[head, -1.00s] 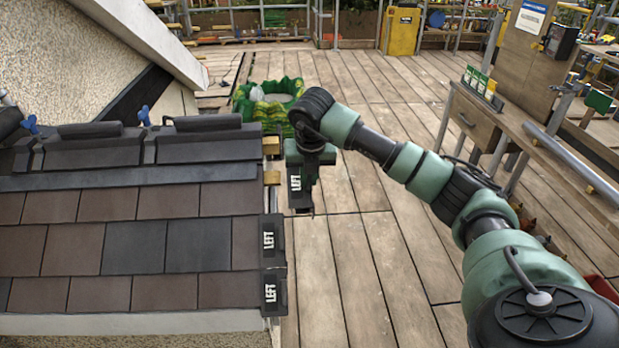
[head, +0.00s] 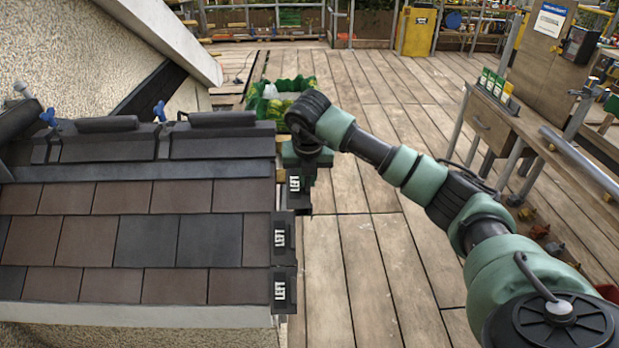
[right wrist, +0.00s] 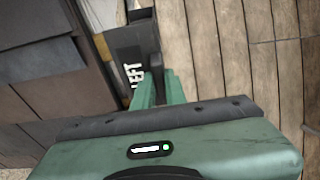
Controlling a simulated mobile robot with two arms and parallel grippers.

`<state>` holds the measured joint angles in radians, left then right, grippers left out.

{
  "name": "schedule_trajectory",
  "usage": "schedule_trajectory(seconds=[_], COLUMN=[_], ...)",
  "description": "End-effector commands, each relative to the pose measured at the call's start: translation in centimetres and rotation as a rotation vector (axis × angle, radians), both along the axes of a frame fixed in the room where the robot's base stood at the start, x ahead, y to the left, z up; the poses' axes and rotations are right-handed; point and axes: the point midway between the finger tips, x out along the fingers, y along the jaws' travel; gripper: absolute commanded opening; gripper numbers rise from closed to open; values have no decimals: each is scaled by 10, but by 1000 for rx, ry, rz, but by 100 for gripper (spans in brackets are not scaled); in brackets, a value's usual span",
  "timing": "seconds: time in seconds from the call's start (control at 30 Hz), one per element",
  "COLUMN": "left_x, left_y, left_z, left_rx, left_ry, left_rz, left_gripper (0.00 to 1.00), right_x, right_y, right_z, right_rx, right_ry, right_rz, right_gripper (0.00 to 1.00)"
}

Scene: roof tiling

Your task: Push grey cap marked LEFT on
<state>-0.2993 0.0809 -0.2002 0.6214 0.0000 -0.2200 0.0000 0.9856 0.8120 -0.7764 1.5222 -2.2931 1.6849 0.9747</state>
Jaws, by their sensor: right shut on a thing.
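A dark grey cap marked LEFT (head: 298,194) is at the right edge of the roof, beside the end of the upper row of tiles (head: 225,195). My right gripper (head: 308,165) is shut on it from above and behind. In the right wrist view the cap (right wrist: 125,45) sits close against the dark tiles, its label partly behind the green fingers (right wrist: 158,88). I cannot tell if it is fully seated. Two like caps marked LEFT, a middle one (head: 284,252) and a lower one (head: 284,302), sit on the edge below it. My left gripper is out of view.
Blue clamps (head: 160,111) stick up along the roof's upper edge. A workbench (head: 500,115) stands at the right.

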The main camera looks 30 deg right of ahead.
Motion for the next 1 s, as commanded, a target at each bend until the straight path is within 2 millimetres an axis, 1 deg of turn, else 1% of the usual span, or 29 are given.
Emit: schedule_trajectory(seconds=[0.3,0.6,1.0], left_x=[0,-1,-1], left_y=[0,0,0], left_z=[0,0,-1], left_rx=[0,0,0], left_ry=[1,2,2], left_rz=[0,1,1], left_gripper=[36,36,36], right_x=[0,4,4], right_y=[0,6,6], right_z=[1,1,1], right_rx=[0,0,0], right_ry=[-1,-1,-1], right_rz=[0,0,0], right_gripper=[0,0,0])
